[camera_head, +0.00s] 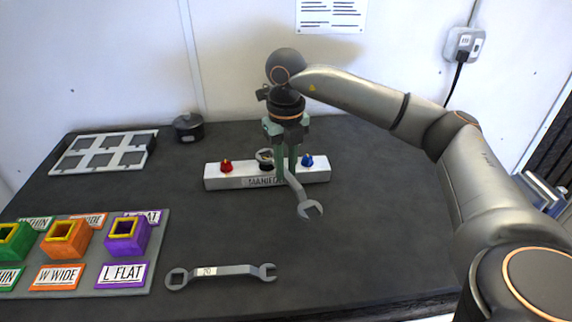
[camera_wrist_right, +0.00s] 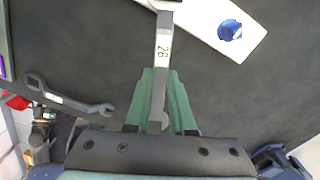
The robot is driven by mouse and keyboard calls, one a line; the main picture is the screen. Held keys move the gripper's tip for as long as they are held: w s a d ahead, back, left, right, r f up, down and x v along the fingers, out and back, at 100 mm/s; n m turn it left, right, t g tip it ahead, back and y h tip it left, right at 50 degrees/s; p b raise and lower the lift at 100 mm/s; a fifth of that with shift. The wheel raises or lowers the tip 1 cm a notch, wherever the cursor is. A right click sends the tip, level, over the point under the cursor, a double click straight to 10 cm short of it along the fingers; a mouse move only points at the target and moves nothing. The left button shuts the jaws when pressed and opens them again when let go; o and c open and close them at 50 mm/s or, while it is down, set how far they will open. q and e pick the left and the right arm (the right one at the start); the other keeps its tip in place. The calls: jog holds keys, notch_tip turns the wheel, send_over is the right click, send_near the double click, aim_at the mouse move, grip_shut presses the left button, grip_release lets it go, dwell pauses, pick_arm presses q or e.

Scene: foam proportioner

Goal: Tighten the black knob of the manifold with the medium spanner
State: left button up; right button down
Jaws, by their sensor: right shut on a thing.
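The white manifold (camera_head: 222,183) stands on the dark table with a red knob (camera_head: 226,166), a black knob (camera_head: 266,166) and a blue knob (camera_head: 307,161). My right gripper (camera_head: 279,172) is shut on a grey spanner (camera_head: 302,196), in front of the manifold. This spanner, marked 26, also shows in the wrist view (camera_wrist_right: 162,60). Its ring end is at the black knob and partly hides it; I cannot tell whether it sits around the knob or above it. Its open end points toward the front right. My left gripper is not in view.
Another spanner (camera_head: 228,271) lies near the table's front edge. A board (camera_head: 160,225) with coloured square sockets is at the left. A grey tray (camera_head: 103,152) and a black pot (camera_head: 188,127) are at the back left.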

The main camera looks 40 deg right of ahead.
jog(key=shift+f+b, duration=0.75)
jog(key=shift+f, duration=0.45)
jog(key=shift+a+r+m, duration=0.15)
jog(key=shift+a+m, duration=0.1)
jog(key=shift+m, duration=0.05)
jog(key=shift+w+a+m, duration=0.25)
jog(key=shift+a+m, duration=0.5)
jog(key=shift+m, duration=0.15)
jog(key=shift+w+a+r+m+p, duration=0.1)
jog(key=shift+w+a+m+p, duration=0.35)
jog(key=shift+a+m, duration=0.6)
jog(key=w+a+m, duration=0.1)
jog(key=m, duration=0.1)
jog(key=w+a+m+p, duration=0.1)
jog(key=m, duration=0.1)
jog(key=shift+w+a+m, duration=0.1)
jog(key=shift+w+m, duration=0.15)
jog(key=shift+w+a+m+p, duration=0.25)
jog(key=shift+w+m, duration=0.2)
jog(key=shift+m, duration=0.15)
jog(key=shift+w+a+m+p, duration=0.25)
jog(key=shift+w+m, duration=0.2)
jog(key=shift+m, duration=0.15)
jog(key=shift+d, duration=0.1)
